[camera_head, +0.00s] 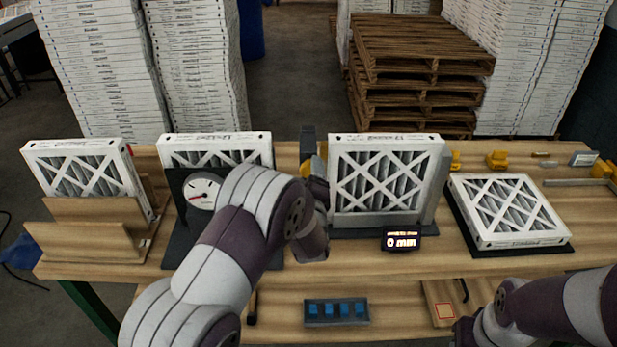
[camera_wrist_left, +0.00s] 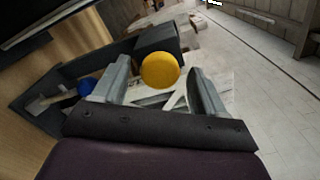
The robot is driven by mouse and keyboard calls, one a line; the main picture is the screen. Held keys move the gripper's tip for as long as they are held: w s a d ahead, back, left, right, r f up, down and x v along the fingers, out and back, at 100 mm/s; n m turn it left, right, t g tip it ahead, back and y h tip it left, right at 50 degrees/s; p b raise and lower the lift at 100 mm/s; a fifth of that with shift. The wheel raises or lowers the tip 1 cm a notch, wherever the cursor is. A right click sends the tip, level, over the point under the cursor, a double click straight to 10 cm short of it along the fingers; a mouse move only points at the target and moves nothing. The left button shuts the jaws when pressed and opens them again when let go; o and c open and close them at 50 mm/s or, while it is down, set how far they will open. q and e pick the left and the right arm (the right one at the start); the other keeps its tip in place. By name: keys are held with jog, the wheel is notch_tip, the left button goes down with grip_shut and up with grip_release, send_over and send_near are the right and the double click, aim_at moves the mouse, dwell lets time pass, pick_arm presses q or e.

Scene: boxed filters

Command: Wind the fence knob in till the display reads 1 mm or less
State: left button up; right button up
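The small black display (camera_head: 402,240) on the bench's front edge reads what looks like 0 mm. Behind it a white-framed filter (camera_head: 385,178) stands upright in a dark grey fixture with a plate at its right side. The yellow knob is left of this filter, mostly hidden behind my arm in the head view. In the left wrist view the round yellow knob (camera_wrist_left: 160,70) shows between the fingertips. My left gripper (camera_wrist_left: 163,88) is open, its fingers apart on either side of the knob with clear gaps. My right arm enters at the lower right; its gripper cannot be made out.
Other filters stand in a wooden holder (camera_head: 95,225) at the left and behind a round dial gauge (camera_head: 202,193). Another filter (camera_head: 508,210) lies flat at the right. Yellow clamps (camera_head: 497,160) lie at the back. A tray of blue pieces (camera_head: 337,312) sits on the lower shelf.

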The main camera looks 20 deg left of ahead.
pick_arm(q)
jog(key=b+v, duration=0.3)
jog(key=v, duration=0.9)
jog(key=shift+s, duration=0.35)
jog(key=shift+d, duration=0.1)
